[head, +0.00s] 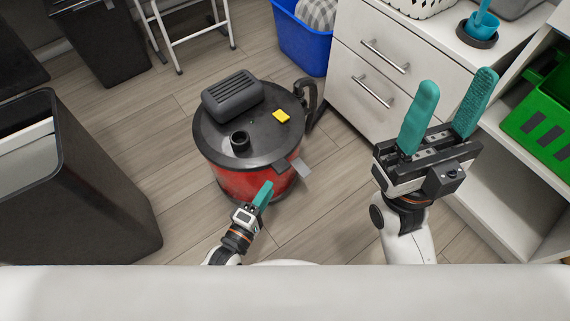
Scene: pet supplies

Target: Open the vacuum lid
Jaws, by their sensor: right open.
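The vacuum (255,182) stands on the floor in the middle of the head view, with a red drum and a round dark grey lid (262,128). The lid lies level on the drum and carries a grey motor housing, a round black port and a yellow tab. A grey latch (302,168) sticks out at the front right of its rim. My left gripper (267,185) is in front of the drum, just below the latch; its teal fingers overlap in view, so their opening and any contact are unclear. My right gripper (457,80) is open, empty and raised at the right.
White drawers (375,75) with metal handles stand behind right, beside a shelf with a green crate (545,125). A blue bin (300,42) is at the back. A dark bin (90,190) stands at the left. Wooden floor (160,130) is clear around the vacuum.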

